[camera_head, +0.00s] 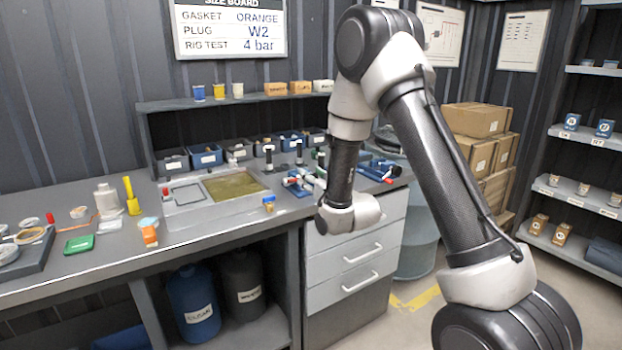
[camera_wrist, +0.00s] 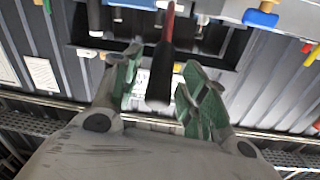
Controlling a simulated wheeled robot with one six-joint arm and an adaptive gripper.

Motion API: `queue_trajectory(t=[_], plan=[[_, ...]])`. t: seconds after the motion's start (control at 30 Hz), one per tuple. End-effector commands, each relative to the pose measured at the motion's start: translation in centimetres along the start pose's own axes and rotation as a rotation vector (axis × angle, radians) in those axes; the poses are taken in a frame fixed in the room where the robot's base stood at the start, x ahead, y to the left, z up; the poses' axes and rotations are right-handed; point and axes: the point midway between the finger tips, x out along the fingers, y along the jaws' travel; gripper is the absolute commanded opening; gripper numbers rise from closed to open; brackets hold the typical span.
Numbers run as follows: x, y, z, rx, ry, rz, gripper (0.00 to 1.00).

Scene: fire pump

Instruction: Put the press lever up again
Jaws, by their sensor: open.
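In the wrist view a bar with a long black grip and a red upper part, which looks like the press lever (camera_wrist: 161,72), stands between the two fingers of my gripper (camera_wrist: 163,62). The fingers have green pads and are spread, with a gap on both sides of the grip. I see no clear contact. In the head view my forearm and wrist hang over the right end of the bench and hide most of the gripper. Blue and red tools (camera_head: 375,172) lie close by there, and I cannot tell which part is the lever.
A grey tray with a yellowish panel (camera_head: 232,186) sits left of my wrist on the workbench (camera_head: 100,262). Several small bins (camera_head: 207,155) line the back. Drawers (camera_head: 345,265) are below, cartons (camera_head: 478,118) and a shelf rack (camera_head: 570,190) to the right.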

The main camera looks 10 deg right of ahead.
Motion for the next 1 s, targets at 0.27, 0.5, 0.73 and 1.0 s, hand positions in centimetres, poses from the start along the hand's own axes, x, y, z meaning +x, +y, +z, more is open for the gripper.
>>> queue_trajectory(t=[0.27,0.5,0.73,1.0], plan=[[0.65,-0.01,-0.03,0.000,0.000,0.000,0.43],[0.63,-0.01,-0.02,0.000,0.000,0.000,0.12],[0.62,-0.01,-0.03,0.000,0.000,0.000,0.00],[1.00,-0.17,-0.89,-0.003,-0.040,0.006,0.00]])
